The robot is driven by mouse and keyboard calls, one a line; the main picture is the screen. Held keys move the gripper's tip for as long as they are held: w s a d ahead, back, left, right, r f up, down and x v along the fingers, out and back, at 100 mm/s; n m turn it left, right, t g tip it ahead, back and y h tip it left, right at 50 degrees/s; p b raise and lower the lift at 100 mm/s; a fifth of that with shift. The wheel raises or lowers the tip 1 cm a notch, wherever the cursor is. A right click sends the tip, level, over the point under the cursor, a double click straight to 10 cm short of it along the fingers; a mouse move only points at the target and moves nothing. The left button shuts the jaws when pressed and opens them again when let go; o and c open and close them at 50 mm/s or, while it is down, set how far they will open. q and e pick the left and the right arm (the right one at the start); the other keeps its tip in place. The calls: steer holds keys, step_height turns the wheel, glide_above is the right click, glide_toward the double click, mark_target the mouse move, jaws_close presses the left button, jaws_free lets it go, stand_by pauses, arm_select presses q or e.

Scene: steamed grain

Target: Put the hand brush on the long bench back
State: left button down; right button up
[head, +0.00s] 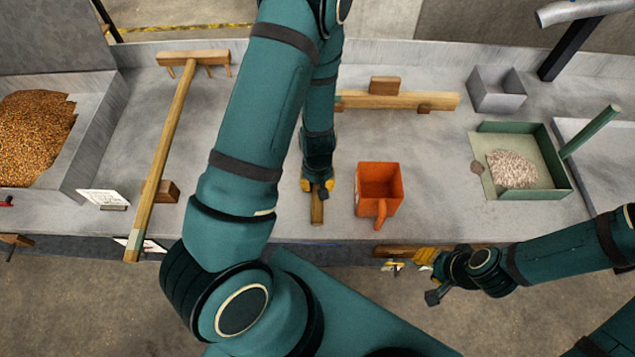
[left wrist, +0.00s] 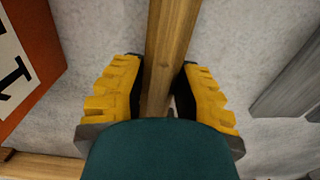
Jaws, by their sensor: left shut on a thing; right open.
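My left gripper (head: 317,186) is low over the middle of the grey long bench (head: 345,225), pointing down. It is shut on a wooden handle, which I take for the hand brush's (head: 317,212). The handle sticks out towards the bench's front edge. In the left wrist view the handle (left wrist: 172,45) runs between the two yellow fingers. No bristles show; the other end is hidden by my gripper and arm. I cannot tell whether the brush touches the bench. My right gripper (head: 422,257) is open and empty, by the front edge.
An orange container (head: 393,189) with a handle stands close right of my left gripper. A wooden beam (head: 435,101) lies behind. A long wooden rake (head: 171,125) lies left. A green tray (head: 552,193) with pale grain and a grey box (head: 497,102) are at right.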

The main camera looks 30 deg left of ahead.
arm_select(q)
steer(key=shift+f, duration=0.3)
steer(key=c, duration=0.7)
jaws_free()
step_height(320, 180, up, 12)
steer(key=shift+w+r, duration=0.1)
